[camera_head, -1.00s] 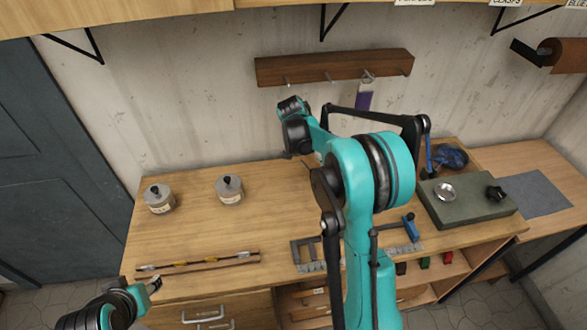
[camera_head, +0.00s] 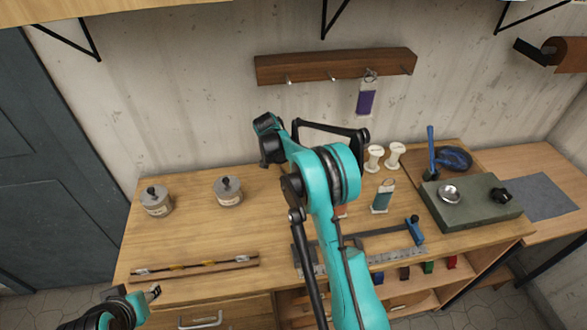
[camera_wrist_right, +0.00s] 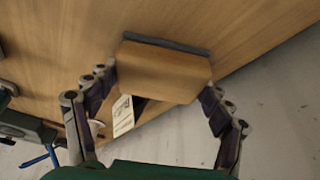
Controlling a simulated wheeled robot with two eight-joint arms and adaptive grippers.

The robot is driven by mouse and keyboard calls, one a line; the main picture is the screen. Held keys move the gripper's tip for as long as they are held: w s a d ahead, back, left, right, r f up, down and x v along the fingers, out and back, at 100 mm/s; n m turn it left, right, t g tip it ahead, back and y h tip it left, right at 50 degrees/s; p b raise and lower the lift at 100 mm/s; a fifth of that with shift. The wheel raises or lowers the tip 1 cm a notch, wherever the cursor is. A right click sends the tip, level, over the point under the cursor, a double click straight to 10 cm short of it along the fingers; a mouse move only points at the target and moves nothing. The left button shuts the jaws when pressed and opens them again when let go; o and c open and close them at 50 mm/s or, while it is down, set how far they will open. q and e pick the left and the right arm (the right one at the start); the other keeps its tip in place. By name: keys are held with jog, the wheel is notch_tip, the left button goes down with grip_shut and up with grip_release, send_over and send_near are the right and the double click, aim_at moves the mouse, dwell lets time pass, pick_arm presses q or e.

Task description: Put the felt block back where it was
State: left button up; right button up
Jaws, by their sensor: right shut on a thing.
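The felt block (camera_wrist_right: 160,72), a brown wooden block with a grey felt strip along one long edge, shows in the right wrist view. My right gripper (camera_wrist_right: 158,92) is shut on it, with one finger at each end. Bare wooden bench top shows behind the block; I cannot tell whether the felt touches it. In the head view, my right arm crosses the middle of the bench and I cannot make out its gripper or the block. My left gripper (camera_head: 154,292) is low at the left, by the bench's front edge, too small to read.
Two grey lidded pots (camera_head: 228,191) stand at the bench's back left. A long wooden rack (camera_head: 195,271) lies at the front left. White spools (camera_head: 375,158), a teal-tagged item (camera_head: 382,197), a blue-handled tool (camera_head: 415,230) and a green slab (camera_head: 470,212) are right of my arm. A hook rail (camera_head: 335,66) hangs above.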

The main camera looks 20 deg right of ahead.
jog(key=o, duration=1)
jog(key=shift+r, duration=0.1)
